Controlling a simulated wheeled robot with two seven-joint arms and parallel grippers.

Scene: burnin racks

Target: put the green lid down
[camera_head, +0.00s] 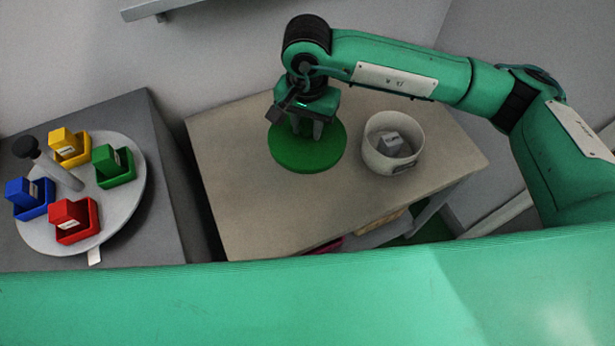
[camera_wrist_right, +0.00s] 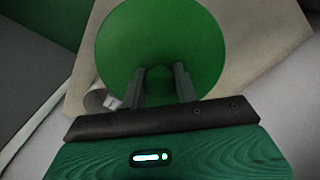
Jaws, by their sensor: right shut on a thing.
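The round green lid (camera_head: 309,158) is at the back middle of the beige table, left of a white round container. My right gripper (camera_head: 308,131) is above the lid, pointing down, and is shut on it near its centre. In the right wrist view the lid (camera_wrist_right: 160,35) fills the upper middle, with the two fingers of my right gripper (camera_wrist_right: 160,84) closed around a small green knob. I cannot tell whether the lid touches the tabletop. My left gripper is in neither view.
The white container (camera_head: 393,128) stands uncovered on the beige table (camera_head: 240,215) with a grey block inside. At left, a grey cabinet carries a round grey tray (camera_head: 112,205) with yellow, green, red and blue blocks in matching holders. The table's front left is clear.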

